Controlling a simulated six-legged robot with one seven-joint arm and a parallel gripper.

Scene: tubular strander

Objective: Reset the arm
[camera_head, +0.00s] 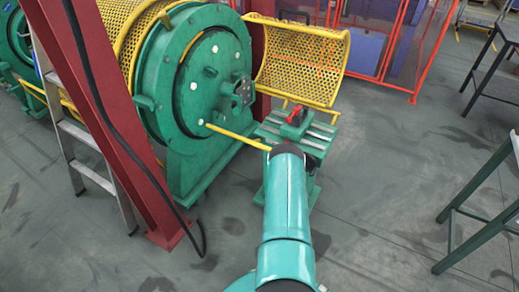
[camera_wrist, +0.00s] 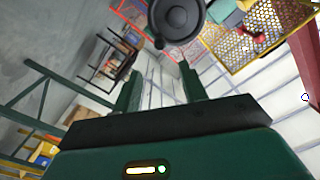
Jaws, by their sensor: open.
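My arm (camera_head: 287,205) is teal with dark joints. In the head view it reaches up from the bottom edge toward the green strander (camera_head: 200,85), and its dark far end covers part of the scene. My gripper (camera_wrist: 160,78) shows in the wrist view as two green fingers on a dark crossbar. The fingers stand apart with nothing between them. The gripper does not show clearly in the head view. A yellow rod (camera_head: 232,134) runs from the strander's face toward the arm's dark end; whether they touch cannot be told.
A slotted green stand with a red clamp (camera_head: 294,117) is just beyond the arm. A red column (camera_head: 108,105) and a ladder (camera_head: 88,150) stand at the left. A yellow perforated guard (camera_head: 303,62) is behind. A green frame (camera_head: 480,190) stands at the right; floor between is clear.

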